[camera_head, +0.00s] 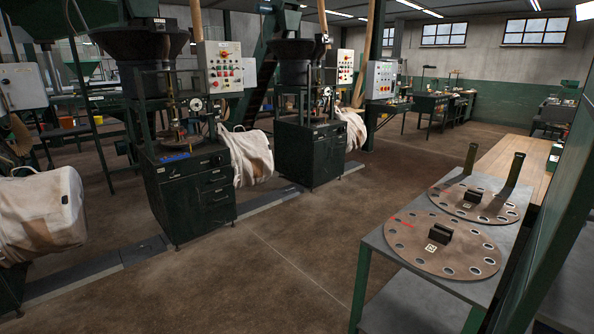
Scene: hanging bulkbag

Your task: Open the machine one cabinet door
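A dark green machine cabinet (180,205) stands left of centre in the head view, with a flat front panel and several drawer fronts (216,184) on its right. Its front looks shut. A second, similar machine cabinet (308,155) stands farther back near the centre; its front also looks shut. Part of another machine cabinet (8,288) shows at the left edge, mostly cut off and hidden by a bag. I cannot tell which one is machine one. Neither of my grippers is in view.
White bulk bags (45,212) hang beside the machines, another (252,158) right of the near cabinet. Low floor rails (110,262) run along the machines. A metal table (395,262) with two round perforated plates (440,245) stands at the right. The brown floor (285,250) between is clear.

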